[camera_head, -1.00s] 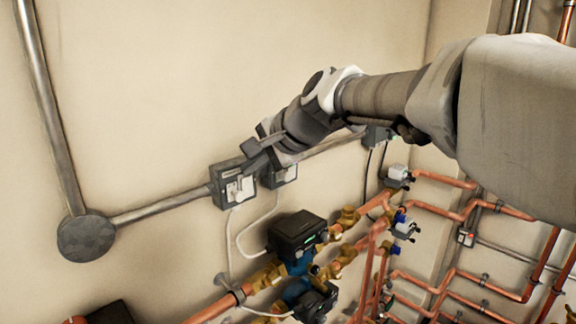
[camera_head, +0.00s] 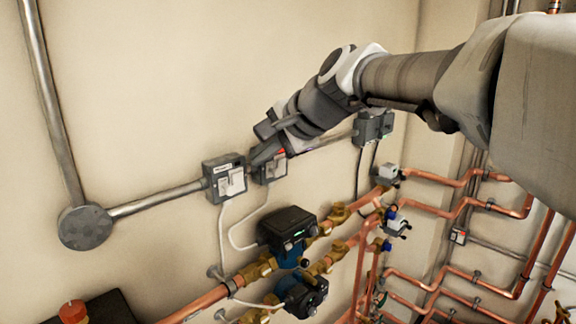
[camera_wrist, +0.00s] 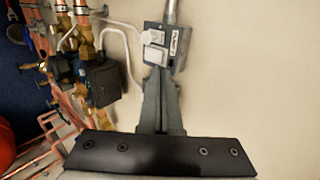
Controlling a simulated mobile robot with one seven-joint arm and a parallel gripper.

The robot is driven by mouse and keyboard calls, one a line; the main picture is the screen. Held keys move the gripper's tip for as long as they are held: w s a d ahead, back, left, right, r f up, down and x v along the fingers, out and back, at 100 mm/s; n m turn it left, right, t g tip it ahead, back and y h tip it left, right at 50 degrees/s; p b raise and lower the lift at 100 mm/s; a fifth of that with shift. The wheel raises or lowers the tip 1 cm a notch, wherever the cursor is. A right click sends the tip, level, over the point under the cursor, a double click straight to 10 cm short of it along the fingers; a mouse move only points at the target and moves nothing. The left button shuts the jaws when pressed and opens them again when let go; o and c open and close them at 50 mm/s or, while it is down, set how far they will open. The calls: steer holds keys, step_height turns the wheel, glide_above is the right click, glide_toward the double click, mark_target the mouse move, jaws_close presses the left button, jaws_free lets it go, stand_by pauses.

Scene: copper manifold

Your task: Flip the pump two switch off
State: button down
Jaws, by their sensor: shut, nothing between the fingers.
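Two grey switch boxes with white switches sit side by side on the wall conduit in the head view: a left switch box (camera_head: 225,178) and a right switch box (camera_head: 270,170). Their labels are too small to read, so I cannot tell which is pump two. My gripper (camera_head: 256,155) is shut and empty, its fingers over the upper part of the right box. I cannot tell whether they touch it.
Two dark pumps, upper (camera_head: 287,228) and lower (camera_head: 303,294), sit below the boxes on copper pipes with brass fittings. White cables hang from the boxes. Another grey box (camera_head: 373,127) is farther right on the conduit. The wall above is bare.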

steer(key=s+d+r, duration=0.2)
steer(key=d+r, duration=0.1)
steer(key=r, duration=0.2)
steer(key=shift+s+r, duration=0.25)
steer(key=shift+s, duration=0.05)
steer(key=s+d+f+n+g+h, duration=0.1)
steer(key=s+d+f+n+h, duration=0.6)
steer(key=s+d+f, duration=1.2)
step_height(320, 180, down, 4)
steer(key=shift+s+r+n+h, duration=0.1)
steer(key=shift+s+n+h, duration=0.2)
steer(key=shift+s+n, duration=0.55)
